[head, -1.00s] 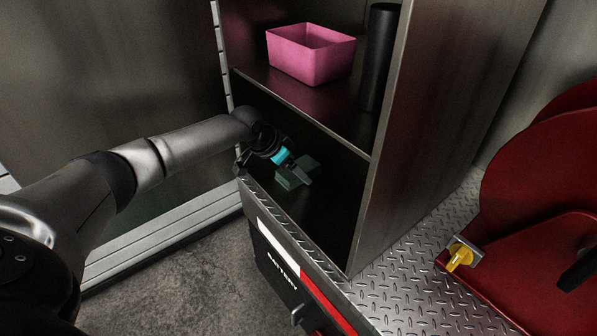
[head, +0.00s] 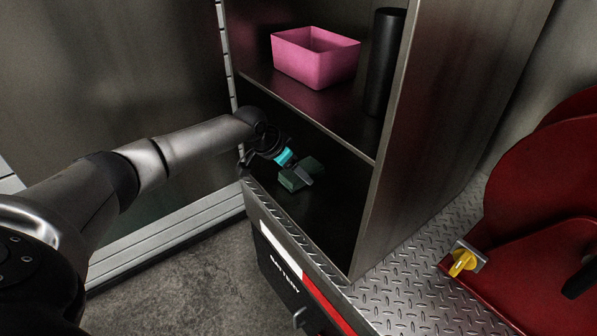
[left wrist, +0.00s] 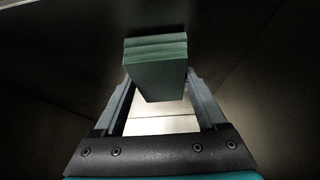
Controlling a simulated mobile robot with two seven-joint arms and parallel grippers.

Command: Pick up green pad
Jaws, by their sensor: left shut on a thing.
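The green pad (head: 291,181) is in the dark lower compartment of the metal shelf unit, near its front edge. It is a dark green block. My left gripper (head: 303,176) reaches in from the left and is shut on it. In the left wrist view, the pad (left wrist: 155,62) sits between the two fingers of my left gripper (left wrist: 158,90), and its far end sticks out past the fingertips. I cannot tell whether the pad touches the compartment floor. My right gripper is not in view.
A pink bin (head: 315,58) and a black cylinder (head: 384,62) stand on the shelf above. The shelf's right side panel (head: 425,120) bounds the compartment. A red machine part (head: 540,200) with a yellow knob (head: 462,261) stands on the tread-plate deck at right.

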